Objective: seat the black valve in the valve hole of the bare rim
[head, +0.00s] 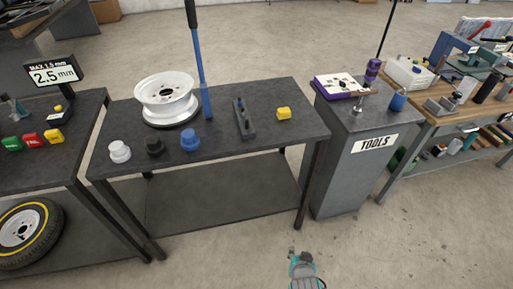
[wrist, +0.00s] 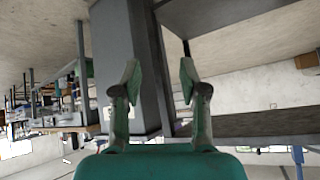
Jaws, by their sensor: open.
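The bare rim (head: 165,96) is white and lies flat on a dark round support on the middle table (head: 235,146). Three small pieces stand along that table's front left: a white one (head: 120,151), a black one (head: 155,146) and a blue one (head: 190,140). The black one is probably the black valve or its holder, but it is too small to tell. The valve hole cannot be made out. My gripper (head: 293,251) is low in front of the table, well away from rim and valve. In the wrist view my gripper (wrist: 160,76) is open and empty.
A blue post (head: 198,60) rises beside the rim. A dark slotted block (head: 243,118) and a yellow piece (head: 284,113) lie to the right on the table. A grey TOOLS cabinet (head: 350,165) stands right of it. The floor in front is clear.

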